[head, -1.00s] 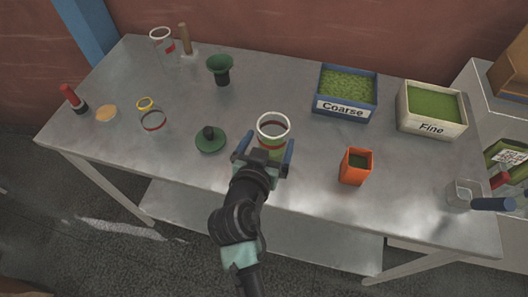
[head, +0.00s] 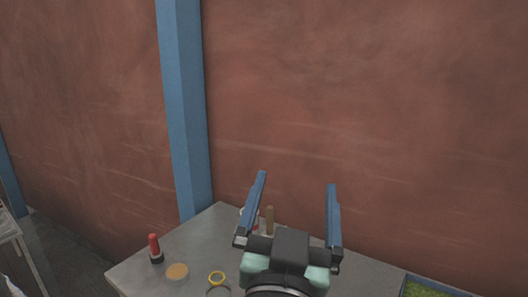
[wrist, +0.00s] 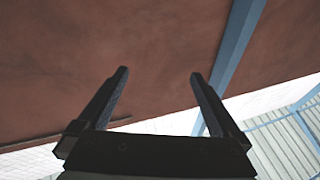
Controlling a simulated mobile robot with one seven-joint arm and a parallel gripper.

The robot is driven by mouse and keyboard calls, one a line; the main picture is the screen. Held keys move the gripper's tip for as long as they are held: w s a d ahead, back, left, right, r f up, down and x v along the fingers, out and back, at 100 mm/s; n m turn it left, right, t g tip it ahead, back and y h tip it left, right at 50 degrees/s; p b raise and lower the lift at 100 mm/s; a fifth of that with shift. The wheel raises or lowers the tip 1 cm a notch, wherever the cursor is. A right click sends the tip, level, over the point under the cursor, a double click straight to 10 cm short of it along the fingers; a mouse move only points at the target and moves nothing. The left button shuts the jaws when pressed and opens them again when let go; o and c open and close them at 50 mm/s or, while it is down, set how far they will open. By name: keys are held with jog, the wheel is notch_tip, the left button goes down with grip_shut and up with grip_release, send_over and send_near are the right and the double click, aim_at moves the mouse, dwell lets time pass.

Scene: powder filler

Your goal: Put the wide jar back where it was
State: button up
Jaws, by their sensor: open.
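My gripper (head: 297,180) is raised high, open and empty, with its two blue fingers upright against the red wall. The wrist view also shows my gripper (wrist: 160,73) with its fingers apart and nothing between them. A clear jar with a white rim and a red band (head: 256,224) stands at the back of the table, mostly hidden behind my left finger. The white-rimmed jar with green contents seen earlier near the front is out of view, and I cannot tell how it stands now.
The grey table (head: 205,240) shows only its back left part. On it are a red-topped item (head: 154,248), a tan disc (head: 177,271), a yellow ring (head: 216,278) and a wooden handle (head: 269,220). A blue post (head: 183,110) stands at the wall. A blue-edged green bin (head: 420,289) shows at lower right.

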jog(key=s+a+r+n+t+y, duration=0.2)
jog(key=s+r, duration=0.3)
jog(key=r, duration=0.4)
jog(key=s+a+r+n+t+y, duration=0.1)
jog(key=s+r+t, duration=0.3)
jog(key=r, duration=0.6)
jog(key=shift+s+a+r+n+t+y, duration=0.2)
jog(key=shift+s+a+n+t+y, duration=0.3)
jog(key=shift+s, duration=0.45)
jog(key=shift+f, duration=0.1)
